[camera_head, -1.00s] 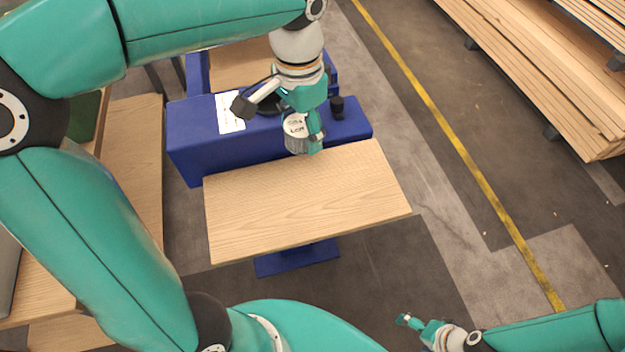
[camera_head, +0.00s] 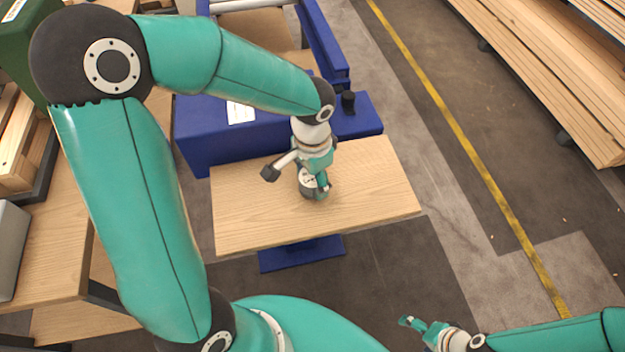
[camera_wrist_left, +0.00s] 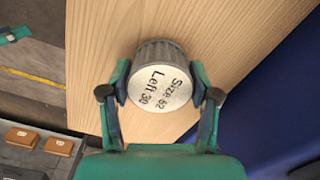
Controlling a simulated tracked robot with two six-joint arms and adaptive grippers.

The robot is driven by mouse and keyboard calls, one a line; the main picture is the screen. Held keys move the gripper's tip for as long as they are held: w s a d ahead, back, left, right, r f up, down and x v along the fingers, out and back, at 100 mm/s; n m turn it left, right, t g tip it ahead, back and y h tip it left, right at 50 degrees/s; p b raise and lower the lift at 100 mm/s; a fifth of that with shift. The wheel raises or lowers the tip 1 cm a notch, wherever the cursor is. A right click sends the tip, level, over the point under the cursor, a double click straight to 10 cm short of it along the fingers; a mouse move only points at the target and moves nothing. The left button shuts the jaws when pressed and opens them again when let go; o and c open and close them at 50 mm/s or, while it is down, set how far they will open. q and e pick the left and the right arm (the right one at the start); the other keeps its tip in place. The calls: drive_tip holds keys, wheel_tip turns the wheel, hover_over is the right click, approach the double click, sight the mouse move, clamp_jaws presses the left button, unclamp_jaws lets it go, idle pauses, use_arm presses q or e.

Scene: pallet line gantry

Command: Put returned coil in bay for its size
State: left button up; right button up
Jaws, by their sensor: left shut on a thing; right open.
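The coil (camera_wrist_left: 160,86) is a dark grey ribbed cylinder with a pale round label reading "Size 62 Left 30" in the left wrist view. My left gripper (camera_wrist_left: 163,92) is shut on it, one finger on each side. In the head view the coil (camera_head: 308,184) hangs below my left gripper (camera_head: 316,180), over the wooden table (camera_head: 375,185). I cannot tell whether it touches the wood. My right gripper (camera_head: 412,323) is open and empty at the lower right, away from the table. No size-marked bay can be made out.
A blue machine body (camera_head: 200,135) with a white paper sheet (camera_head: 240,112) and a black knob (camera_head: 348,101) stands behind the table. Another wooden bench (camera_head: 45,255) is at the left. Planks (camera_head: 540,75) are stacked at the far right. The table's right part is clear.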

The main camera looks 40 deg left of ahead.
use_arm(q)
drive_tip(key=shift+f, duration=0.35)
drive_tip(key=shift+f, duration=0.15)
drive_tip(key=o, duration=1.5)
drive_tip(key=shift+c, duration=0.2)
